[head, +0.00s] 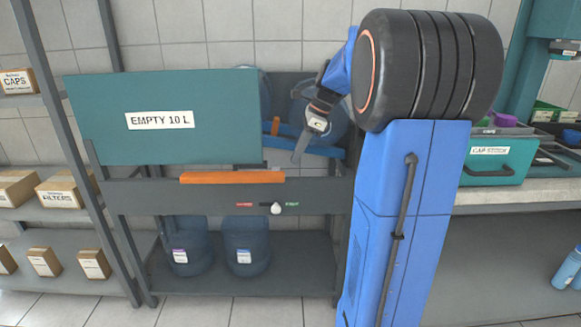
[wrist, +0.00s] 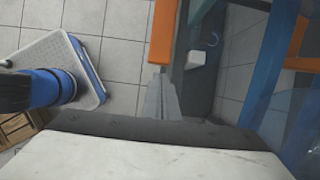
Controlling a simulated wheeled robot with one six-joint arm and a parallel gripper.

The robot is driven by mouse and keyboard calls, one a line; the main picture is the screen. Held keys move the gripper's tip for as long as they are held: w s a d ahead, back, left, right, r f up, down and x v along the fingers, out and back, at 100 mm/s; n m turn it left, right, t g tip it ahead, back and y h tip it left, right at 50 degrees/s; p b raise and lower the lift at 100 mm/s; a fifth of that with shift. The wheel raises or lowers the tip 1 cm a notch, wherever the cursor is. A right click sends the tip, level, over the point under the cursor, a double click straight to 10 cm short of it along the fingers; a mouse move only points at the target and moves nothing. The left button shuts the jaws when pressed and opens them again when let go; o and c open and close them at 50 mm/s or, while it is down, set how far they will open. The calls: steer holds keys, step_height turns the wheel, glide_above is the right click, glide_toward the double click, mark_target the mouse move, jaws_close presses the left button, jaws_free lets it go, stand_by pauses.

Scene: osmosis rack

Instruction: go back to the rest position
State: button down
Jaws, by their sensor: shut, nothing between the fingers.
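My gripper (head: 299,155) is at the end of my blue arm, in front of the rack and to the right of the teal panel marked EMPTY 10 L (head: 160,140). Its thin grey fingers point down and are shut with nothing between them. In the wrist view the closed fingers (wrist: 160,100) show near the middle, just below the orange bar. The orange bar (head: 232,177) lies along the panel's lower edge, to the left of my fingers; it also shows in the wrist view (wrist: 163,32). I cannot tell whether the fingers touch anything.
A white knob (head: 276,209) sits between red and green labels on the rack's grey rail (head: 150,198). Blue bottles stand on the lower shelf (head: 245,250), and others are partly hidden behind my arm. Boxes fill the left shelf. A counter with a teal drawer (head: 493,165) is at right.

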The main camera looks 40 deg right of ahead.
steer(key=shift+v, duration=0.8)
steer(key=shift+a, duration=0.1)
steer(key=s+a+f+n+h, duration=0.2)
steer(key=s+a+n, duration=0.9)
steer(key=s+a, duration=0.3)
steer(key=s+a+f+n+t+h, duration=0.1)
steer(key=s+a+f+n, duration=0.3)
steer(key=s+n, duration=0.2)
steer(key=s+a+f+n+t, duration=0.1)
steer(key=s+a+f+n, duration=0.2)
steer(key=s+f+n, duration=0.2)
steer(key=s+n, duration=0.2)
steer(key=shift+a+n+h, duration=0.4)
steer(key=shift+s, duration=0.1)
stand_by(0.6)
